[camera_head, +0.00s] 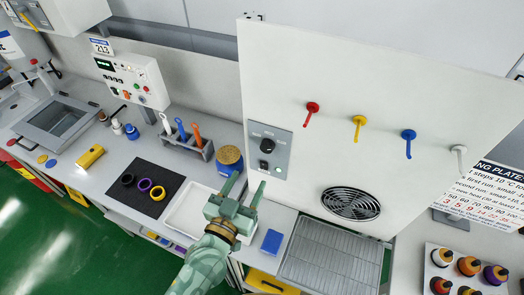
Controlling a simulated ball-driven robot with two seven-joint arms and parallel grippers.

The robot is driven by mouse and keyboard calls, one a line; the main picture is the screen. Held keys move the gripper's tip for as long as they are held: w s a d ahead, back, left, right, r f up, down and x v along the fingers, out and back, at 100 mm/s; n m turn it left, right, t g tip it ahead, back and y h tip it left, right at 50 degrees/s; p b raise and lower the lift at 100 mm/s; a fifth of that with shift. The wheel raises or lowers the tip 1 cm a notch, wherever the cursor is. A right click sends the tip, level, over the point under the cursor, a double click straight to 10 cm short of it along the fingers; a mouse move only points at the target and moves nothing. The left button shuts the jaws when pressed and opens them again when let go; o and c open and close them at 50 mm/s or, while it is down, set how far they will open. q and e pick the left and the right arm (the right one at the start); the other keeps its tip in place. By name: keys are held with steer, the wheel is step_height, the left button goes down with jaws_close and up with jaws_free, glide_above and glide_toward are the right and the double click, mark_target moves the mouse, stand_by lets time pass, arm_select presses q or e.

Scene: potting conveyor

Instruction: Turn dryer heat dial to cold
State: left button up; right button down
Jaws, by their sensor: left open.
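The dryer is the large white panel (375,90) at centre right. Its grey control plate (281,136) carries a black round dial (267,145) with a smaller black switch (264,164) below it. The dial's marks are too small to read. My left gripper (246,190) is green, open and empty. In the picture it sits below and left of the control plate, over the white tray, apart from the dial. My right gripper does not show.
A wire rack (332,262) and round fan grille (351,203) are below the pegs. A blue block (271,243) lies beside the white tray (188,222). A brown-and-blue jar (230,160) stands left of the control plate. A tool holder (187,143) is farther left.

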mark_target(265, 150)
arm_select(q)
steer(key=x, duration=1.1)
steer(key=shift+s+d, duration=0.1)
steer(key=c, duration=1)
